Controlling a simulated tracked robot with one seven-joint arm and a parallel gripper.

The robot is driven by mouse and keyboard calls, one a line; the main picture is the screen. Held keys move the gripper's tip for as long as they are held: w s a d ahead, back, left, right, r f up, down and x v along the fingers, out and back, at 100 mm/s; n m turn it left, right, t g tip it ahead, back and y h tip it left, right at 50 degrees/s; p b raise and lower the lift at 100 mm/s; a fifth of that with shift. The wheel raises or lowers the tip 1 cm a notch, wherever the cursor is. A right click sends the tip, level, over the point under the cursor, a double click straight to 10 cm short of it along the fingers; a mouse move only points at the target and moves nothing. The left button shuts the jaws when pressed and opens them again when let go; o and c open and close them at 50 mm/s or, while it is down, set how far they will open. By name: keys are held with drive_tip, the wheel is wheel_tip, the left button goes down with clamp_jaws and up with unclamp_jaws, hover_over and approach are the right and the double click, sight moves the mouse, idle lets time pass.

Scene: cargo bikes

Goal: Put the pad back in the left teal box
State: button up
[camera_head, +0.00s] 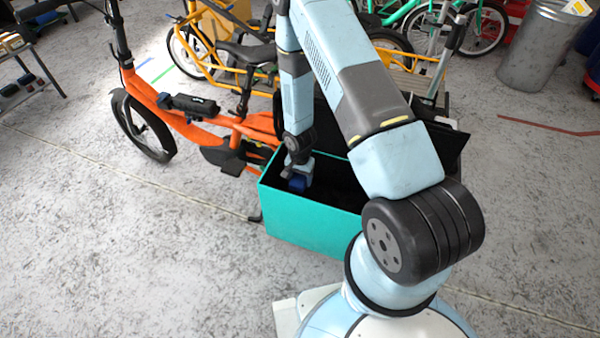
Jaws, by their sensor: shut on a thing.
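A teal box (312,222) with a dark inside stands at the rear of the orange cargo bike (187,122). It is open at the top, and a black lid or panel stands up behind it. My gripper (298,181) points down into the left part of the box opening. It is shut on a small dark blue thing, which I take for the pad (298,184), at about rim height or a little below. I cannot tell whether the pad touches the box floor. My arm hides the right part of the box.
Yellow (190,45) and green (478,20) bikes stand behind. A grey metal bin (540,45) is at the upper right. A low shelf (28,75) with small items is at the upper left. The concrete floor in the left foreground is clear.

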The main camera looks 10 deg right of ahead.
drive_tip(key=shift+f, duration=4.35)
drive_tip(key=o, duration=1.1)
drive_tip(key=shift+s, duration=0.1)
drive_tip(key=shift+r, duration=0.1)
wheel_tip(320, 180, up, 14)
drive_tip(key=shift+f, duration=0.25)
